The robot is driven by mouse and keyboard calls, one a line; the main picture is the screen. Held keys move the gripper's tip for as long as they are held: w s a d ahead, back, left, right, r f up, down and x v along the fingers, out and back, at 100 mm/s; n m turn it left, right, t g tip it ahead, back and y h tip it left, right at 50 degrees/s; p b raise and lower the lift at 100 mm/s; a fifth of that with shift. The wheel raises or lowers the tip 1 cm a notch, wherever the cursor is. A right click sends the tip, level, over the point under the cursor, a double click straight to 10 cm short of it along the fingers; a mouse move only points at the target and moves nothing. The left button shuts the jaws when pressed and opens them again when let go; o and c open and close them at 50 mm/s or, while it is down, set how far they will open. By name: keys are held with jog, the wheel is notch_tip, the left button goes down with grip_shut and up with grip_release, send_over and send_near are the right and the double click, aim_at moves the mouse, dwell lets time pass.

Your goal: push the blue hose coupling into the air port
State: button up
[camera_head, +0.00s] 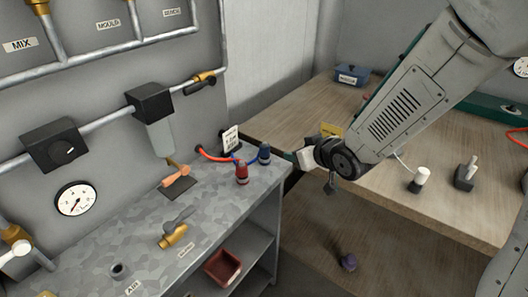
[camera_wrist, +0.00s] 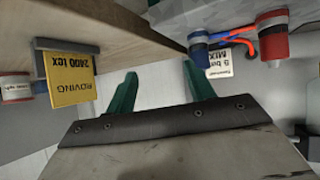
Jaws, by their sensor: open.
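The blue hose coupling (camera_head: 264,153) stands on the far right corner of the grey metal bench, beside a red coupling (camera_head: 242,172). In the wrist view the blue coupling (camera_wrist: 198,45) is at upper right, past one fingertip, with the red one (camera_wrist: 272,40) further right. My gripper (camera_wrist: 160,80) has its two green fingers apart with nothing between them. In the head view it is to the right of the blue coupling and clear of it. A dark round port (camera_head: 118,271) sits near the bench front, beside the AIR label (camera_head: 133,288).
A brass valve (camera_head: 174,236) stands on the bench between the port and the couplings. A red bin (camera_head: 223,267) is on the shelf below. A wooden table (camera_head: 440,210) is at right. A yellow roving label (camera_wrist: 72,80) is left in the wrist view.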

aim_at(261, 152)
jog(key=a+f+y, duration=0.1)
jog(key=a, duration=0.1)
jog(key=a+f+y, duration=0.1)
jog(key=a, duration=0.1)
jog(key=a+f+n+y, duration=0.1)
jog(key=a, duration=0.1)
jog(key=shift+f+t, duration=0.1)
jog(key=shift+t, duration=0.3)
jog(key=x, duration=0.2)
jog(key=r+x, duration=0.1)
jog(key=x, duration=0.4)
jog(key=shift+w+a+r, duration=0.1)
jog(key=shift+w+a, duration=0.3)
jog(key=shift+a, duration=0.05)
jog(key=c, duration=1.1)
